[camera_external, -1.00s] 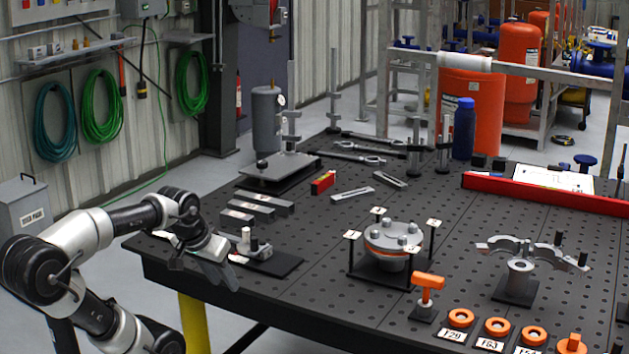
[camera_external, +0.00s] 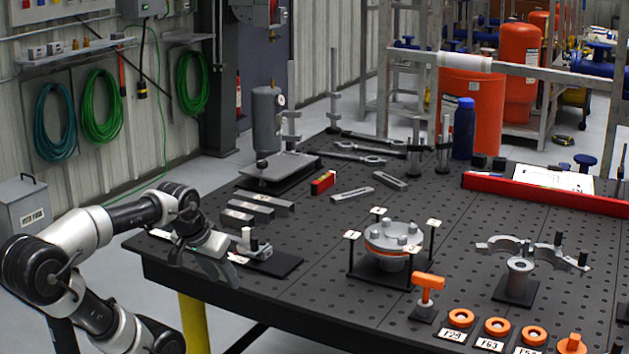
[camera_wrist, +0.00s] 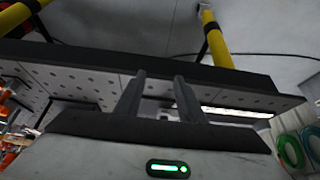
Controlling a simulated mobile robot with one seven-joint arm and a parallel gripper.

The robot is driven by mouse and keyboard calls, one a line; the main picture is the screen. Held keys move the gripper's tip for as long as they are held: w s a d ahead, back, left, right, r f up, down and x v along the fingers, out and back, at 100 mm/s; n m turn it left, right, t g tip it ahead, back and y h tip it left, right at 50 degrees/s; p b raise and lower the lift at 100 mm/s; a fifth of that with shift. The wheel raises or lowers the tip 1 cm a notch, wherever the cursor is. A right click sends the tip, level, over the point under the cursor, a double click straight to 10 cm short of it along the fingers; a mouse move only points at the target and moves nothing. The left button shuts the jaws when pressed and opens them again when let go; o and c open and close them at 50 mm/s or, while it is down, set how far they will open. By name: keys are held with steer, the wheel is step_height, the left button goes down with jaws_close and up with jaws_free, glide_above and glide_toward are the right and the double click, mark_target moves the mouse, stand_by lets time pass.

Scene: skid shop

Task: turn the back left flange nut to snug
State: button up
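A round grey flange (camera_external: 372,249) with an orange-red band around its side stands on a dark stand at the middle of the table in the external view. Several nuts sit on its top. The back left nut (camera_external: 386,227) looks small, and its tightness cannot be read. My gripper (camera_external: 232,283) hangs at the table's left front edge, well left of the flange and apart from it. In the wrist view my gripper (camera_wrist: 160,76) shows two separated fingers with nothing between them. The flange is not recognisable in the wrist view.
A small fixture on a black plate (camera_external: 277,265) lies just right of my gripper. Grey bars (camera_external: 262,203) lie behind it. Four-cornered tag posts surround the flange. An orange T-handled tool (camera_external: 428,283) stands in front right. Orange rings (camera_external: 461,318) line the front edge.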

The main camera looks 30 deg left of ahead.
step_height(320, 180, up, 33)
steer(key=w+d+r+n+g+p, duration=0.1)
steer(key=w+d+r+p, duration=0.2)
steer(key=w+p, duration=0.5)
steer(key=w+d+r+n+g+p, duration=0.15)
steer(key=w+d+p, duration=0.3)
steer(key=w, duration=0.45)
steer(key=w+d+f+n+y+p, duration=0.1)
steer(key=w+d+f+n+p, duration=0.1)
steer(key=w+d+p, duration=0.65)
steer(key=w+d+f+n+y+p, duration=0.15)
steer(key=w+d+p, duration=0.35)
steer(key=d, duration=0.6)
glide_toward(387, 220)
steer(key=shift+t, duration=0.35)
steer(key=x, duration=0.4)
steer(key=p+x, duration=0.1)
steer(key=x, duration=0.3)
steer(key=shift+s+p, duration=0.25)
steer(key=shift+p, duration=0.05)
jaws_close()
